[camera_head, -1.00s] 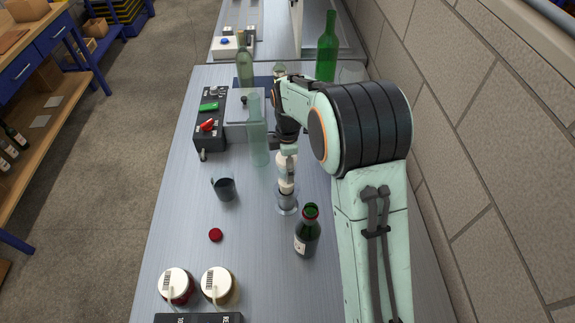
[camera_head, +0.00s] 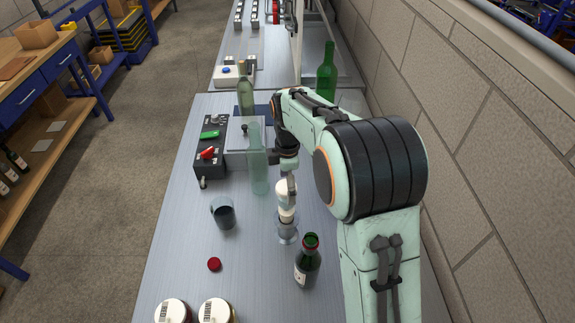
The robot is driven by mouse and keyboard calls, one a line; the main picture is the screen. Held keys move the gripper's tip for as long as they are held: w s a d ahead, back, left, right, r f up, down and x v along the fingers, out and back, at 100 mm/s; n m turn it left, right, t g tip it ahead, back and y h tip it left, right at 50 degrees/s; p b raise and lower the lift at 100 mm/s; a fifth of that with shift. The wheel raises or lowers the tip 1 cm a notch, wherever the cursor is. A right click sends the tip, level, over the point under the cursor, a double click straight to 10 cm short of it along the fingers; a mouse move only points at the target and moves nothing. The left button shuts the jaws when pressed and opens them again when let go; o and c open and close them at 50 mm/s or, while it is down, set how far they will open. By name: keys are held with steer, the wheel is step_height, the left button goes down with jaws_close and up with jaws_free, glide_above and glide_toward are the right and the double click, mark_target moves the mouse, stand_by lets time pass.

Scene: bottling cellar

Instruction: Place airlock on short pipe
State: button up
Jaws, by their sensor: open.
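My gripper (camera_head: 291,190) is right of the middle of the bench and points down. The sensor-sized detail of its fingers is small and partly covered. A rounded white piece with a pale tan part (camera_head: 286,214) shows at the fingertips, just above a small clear glass vessel (camera_head: 287,235) on the bench. I cannot tell whether the fingers touch the white piece. I cannot make out for sure which thing is the airlock or which is the short pipe. Two jars with white lids, left (camera_head: 173,311) and right (camera_head: 216,311), are cut off by the bottom edge.
A dark open bottle (camera_head: 307,265) stands close to the glass vessel. A pale clear bottle (camera_head: 257,172), a cup of dark liquid (camera_head: 223,214), a red cap (camera_head: 214,264) and a black control box (camera_head: 209,160) are left. A wall (camera_head: 500,150) bounds the right. The bench's left front is mostly clear.

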step_height(320, 180, up, 8)
steer(key=shift+s+r, duration=0.1)
steer(key=s+d+f+m, duration=0.1)
steer(key=s+d+m, duration=0.2)
steer(key=s+m, duration=0.6)
steer(key=s+d+f+m, duration=0.1)
steer(key=s+d+m, duration=0.2)
steer(key=s+m, duration=0.6)
steer(key=s, duration=1)
steer(key=shift+m+y, duration=0.3)
steer(key=shift+y, duration=0.1)
